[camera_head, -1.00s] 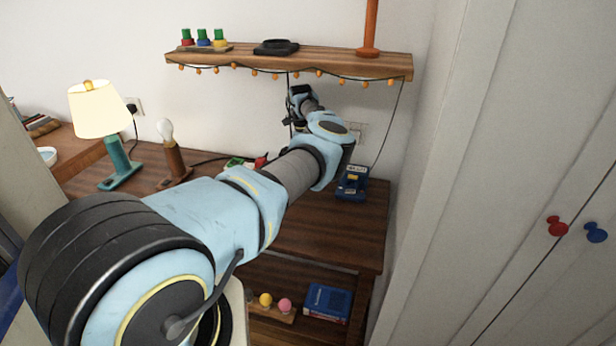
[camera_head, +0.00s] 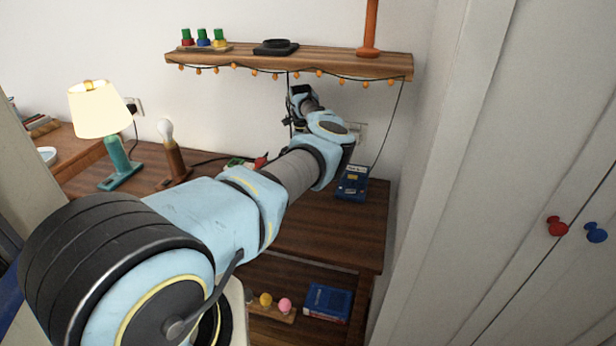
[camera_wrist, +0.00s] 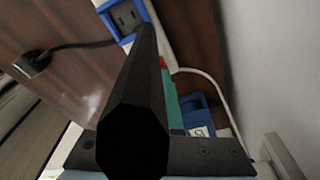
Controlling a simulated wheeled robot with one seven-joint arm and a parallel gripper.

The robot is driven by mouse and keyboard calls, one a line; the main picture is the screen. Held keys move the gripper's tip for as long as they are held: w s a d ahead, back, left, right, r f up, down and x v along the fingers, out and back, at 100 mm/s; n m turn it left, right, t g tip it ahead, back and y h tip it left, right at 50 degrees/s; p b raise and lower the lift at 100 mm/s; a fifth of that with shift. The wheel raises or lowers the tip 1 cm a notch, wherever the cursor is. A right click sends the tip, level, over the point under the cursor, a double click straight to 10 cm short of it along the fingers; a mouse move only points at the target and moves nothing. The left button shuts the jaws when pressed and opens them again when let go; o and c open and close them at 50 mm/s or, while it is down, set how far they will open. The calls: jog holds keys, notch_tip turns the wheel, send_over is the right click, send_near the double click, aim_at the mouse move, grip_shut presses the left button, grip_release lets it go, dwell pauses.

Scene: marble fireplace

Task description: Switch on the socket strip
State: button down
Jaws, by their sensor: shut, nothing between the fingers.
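In the wrist view, a blue-framed dark socket face with slots, seemingly part of the socket strip (camera_wrist: 113,8), shows at the top edge. My shut, empty gripper (camera_wrist: 147,32) shows as a black bar across the middle and hides part of what lies beyond it; whether it touches the strip I cannot tell. Beside the bar are a small red part (camera_wrist: 163,62) and a teal part (camera_wrist: 173,105). I cannot make out the switch. In the head view my gripper is hard to make out at the arm's far end.
A blue box-like device (camera_head: 351,184) stands on the wooden desk (camera_head: 330,235) near the right wall. A lit lamp (camera_head: 100,110) and a bulb stand (camera_head: 172,160) are at left. A black plug (camera_wrist: 35,62) lies left in the wrist view.

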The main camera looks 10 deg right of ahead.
jog(key=shift+f+b, duration=0.45)
jog(key=shift+f, duration=0.45)
dwell(0.3)
jog(key=shift+r, duration=0.1)
notch_tip(320, 180, up, 3)
jog(key=shift+f+p, duration=0.2)
jog(key=shift+p, duration=0.85)
jog(key=shift+r, duration=2.15)
jog(key=shift+s, duration=0.1)
